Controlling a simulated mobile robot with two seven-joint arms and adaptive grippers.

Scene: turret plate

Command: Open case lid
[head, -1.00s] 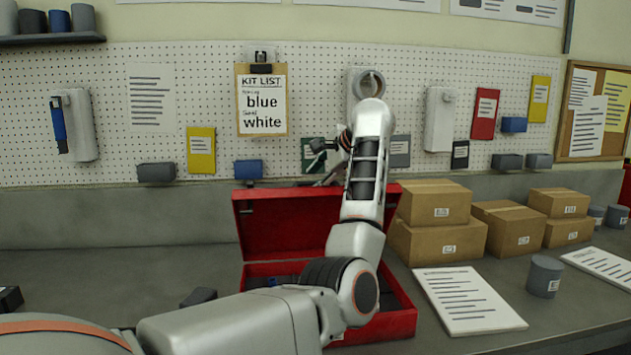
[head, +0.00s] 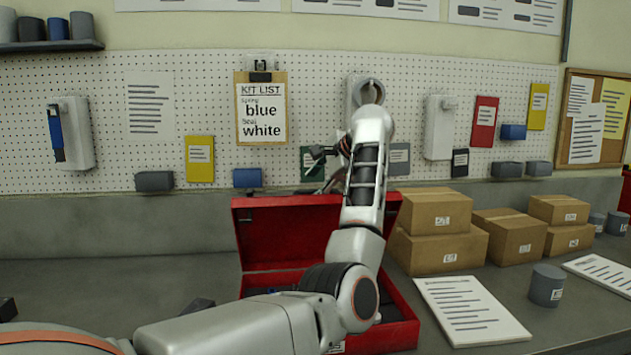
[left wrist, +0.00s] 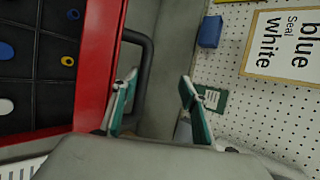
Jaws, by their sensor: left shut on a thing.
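The red case stands on the bench, its body (head: 402,336) partly hidden by my left arm. Its red lid (head: 285,232) stands raised, about upright, at the back of the case. In the left wrist view the lid (left wrist: 97,65) shows as a red band with a black handle (left wrist: 149,60) on it. My left gripper (head: 328,170) is at the lid's upper edge. In the left wrist view its green-padded fingers (left wrist: 158,85) are around the handle, with a gap visible on the right side. Dark compartments (left wrist: 35,60) hold small blue, yellow and white parts. My right gripper is not in view.
Cardboard boxes (head: 430,250) are stacked right of the case. A white sheet (head: 470,310) and a grey cup (head: 546,285) lie on the right bench. The pegboard (head: 210,110) with a kit list (head: 262,108) rises behind the lid. The bench left of the case is mostly clear.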

